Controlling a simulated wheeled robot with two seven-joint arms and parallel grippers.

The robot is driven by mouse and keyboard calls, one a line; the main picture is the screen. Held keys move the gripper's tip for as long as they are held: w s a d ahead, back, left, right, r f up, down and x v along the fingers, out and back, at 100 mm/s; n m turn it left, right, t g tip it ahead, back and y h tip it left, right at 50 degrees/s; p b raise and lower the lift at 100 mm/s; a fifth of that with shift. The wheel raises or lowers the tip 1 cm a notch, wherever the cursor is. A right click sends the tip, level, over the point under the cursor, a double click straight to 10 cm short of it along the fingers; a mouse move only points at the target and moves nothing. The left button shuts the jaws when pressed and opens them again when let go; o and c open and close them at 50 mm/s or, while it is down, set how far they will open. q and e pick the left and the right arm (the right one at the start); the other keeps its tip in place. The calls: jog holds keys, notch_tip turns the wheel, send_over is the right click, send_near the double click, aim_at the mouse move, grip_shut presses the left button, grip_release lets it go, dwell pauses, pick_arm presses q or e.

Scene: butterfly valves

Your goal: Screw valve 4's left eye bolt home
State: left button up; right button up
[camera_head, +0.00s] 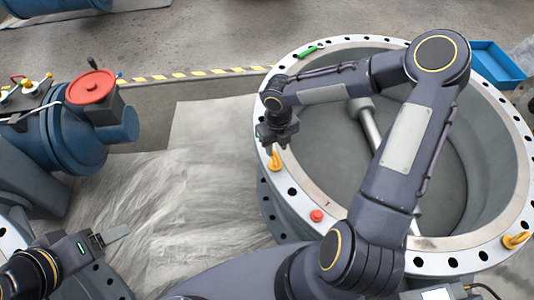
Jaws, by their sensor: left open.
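A large grey flanged valve (345,209) fills the right half, its bolt holes around a pale rim. A yellow eye bolt (275,160) stands at the left side of the rim. A second yellow eye bolt (514,240) is at the right front of the rim. My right gripper (272,142) points down just above the left eye bolt; its fingers are dark and small, so I cannot tell if they touch or grip it. My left gripper (118,233) is open and empty at the lower left, away from this valve. The eye bolt's shank and seat are hidden.
A red cap (317,215) and a green item (311,50) lie on the rim. A blue tray (490,66) is at the upper right. A blue machine with a red handwheel (91,87) stands at left. Grey sheeting (190,190) covers the floor between.

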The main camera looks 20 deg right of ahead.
aim_at(277, 155)
notch_tip(277, 155, down, 7)
jog(key=shift+s+r+b, duration=0.1)
jog(key=shift+b, duration=0.75)
grip_shut()
